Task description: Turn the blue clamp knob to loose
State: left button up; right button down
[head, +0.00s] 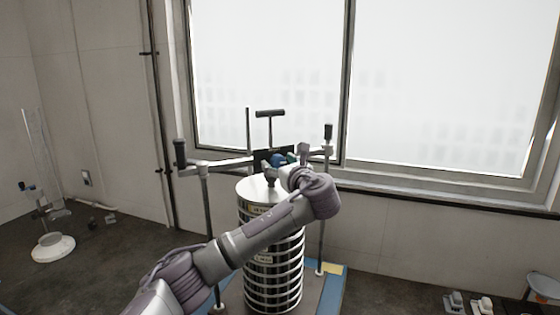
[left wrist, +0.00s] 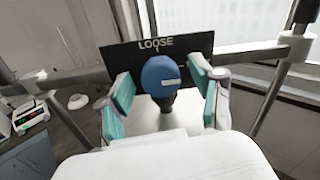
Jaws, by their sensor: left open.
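The blue clamp knob (left wrist: 158,73) shows round in the left wrist view, in front of a black plate (left wrist: 190,47) with the white word LOOSE and a small tick below it. A white mark on the knob runs from near its centre to the right, not up at the tick. My left gripper (left wrist: 163,88) is open, its teal-padded fingers on either side of the knob with gaps on both sides. In the head view the knob (head: 278,159) shows small at the top of the sieve shaker, beside my left gripper (head: 287,163). My right gripper is out of view.
The sieve stack (head: 272,285) stands below the clamp, partly behind my left arm. Upright rods with a crossbar (head: 225,164) flank it, and a black T-handle (head: 270,114) rises behind. A window is at the back. A white-based stand (head: 53,248) is at far left.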

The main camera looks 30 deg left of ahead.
pick_arm(q)
jog(key=c, duration=1.1)
jog(key=shift+c, duration=0.2)
